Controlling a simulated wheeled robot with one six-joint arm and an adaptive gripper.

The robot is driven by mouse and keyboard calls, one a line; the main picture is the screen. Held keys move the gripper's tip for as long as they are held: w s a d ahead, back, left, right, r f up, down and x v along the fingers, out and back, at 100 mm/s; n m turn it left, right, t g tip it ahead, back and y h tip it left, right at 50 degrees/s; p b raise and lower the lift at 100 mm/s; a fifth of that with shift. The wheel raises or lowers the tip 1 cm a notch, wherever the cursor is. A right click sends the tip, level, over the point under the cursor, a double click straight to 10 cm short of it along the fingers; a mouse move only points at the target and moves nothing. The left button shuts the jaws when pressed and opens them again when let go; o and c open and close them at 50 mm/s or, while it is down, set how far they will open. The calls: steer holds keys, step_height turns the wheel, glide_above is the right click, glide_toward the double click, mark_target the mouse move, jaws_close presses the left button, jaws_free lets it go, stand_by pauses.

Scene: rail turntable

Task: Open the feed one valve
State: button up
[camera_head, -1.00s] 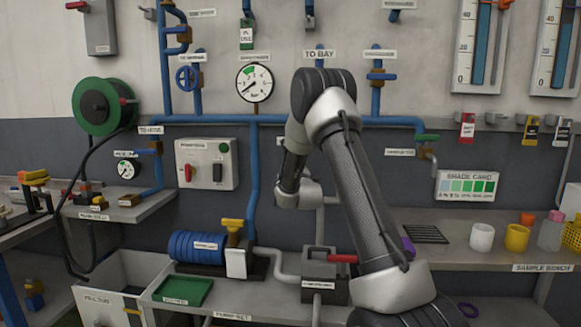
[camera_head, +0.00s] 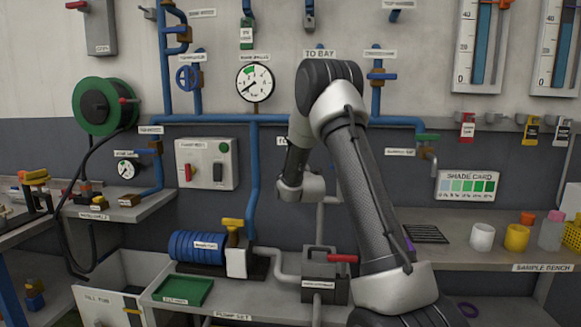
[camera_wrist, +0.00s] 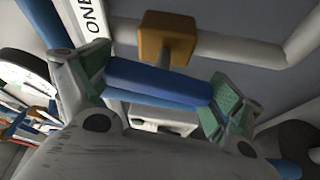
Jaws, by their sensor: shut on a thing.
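In the wrist view, a blue lever handle (camera_wrist: 158,80) runs across between the green-padded fingers of my gripper (camera_wrist: 157,84). The left pad meets its left end and the right pad its right end. An orange-brass valve body (camera_wrist: 168,38) sits just above the handle, on a pale pipe. A white label (camera_wrist: 92,18) reading "ONE" is beside it. In the head view, my arm hides the gripper and this valve. Only the edge of a white label (camera_head: 283,141) shows to the left of my arm.
A bench with a blue pump (camera_head: 195,247), a green tray (camera_head: 183,291) and a grey box with a red lever (camera_head: 325,275) lies below. A pressure gauge (camera_head: 255,83) and other blue valves are on the wall. The sample bench (camera_head: 470,250) is at right.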

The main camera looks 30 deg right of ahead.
steer(key=o, duration=0.7)
steer(key=shift+s, duration=0.1)
steer(key=r+v, duration=0.1)
steer(key=v, duration=1)
steer(key=shift+s+f, duration=0.4)
steer(key=shift+f, duration=0.15)
steer(key=shift+a, duration=0.1)
